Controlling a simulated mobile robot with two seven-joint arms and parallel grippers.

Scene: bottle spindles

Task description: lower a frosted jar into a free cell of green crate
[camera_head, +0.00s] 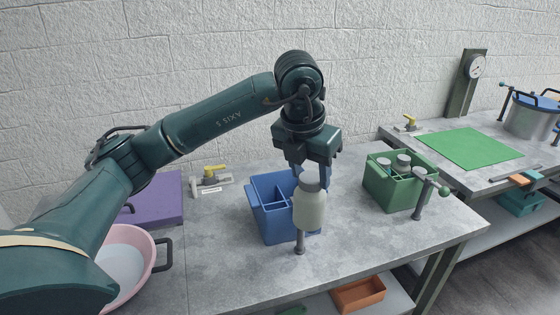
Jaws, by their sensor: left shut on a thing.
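A frosted jar (309,212) with a grey cap hangs upright below my left gripper (312,176), which is shut on it around the cap. The jar is in front of the blue crate and overlaps the top of a short dark post; I cannot tell whether the two touch. The green crate (391,196) stands to the right on the same table, apart from the gripper. My right gripper is not in view.
The blue divided crate (269,217) is behind the jar. A dark post (300,244) stands below the jar, and another with a green knob (444,191) stands before the green crate. A pink basin (136,237) is at left. Bare tabletop (370,232) lies between the posts.

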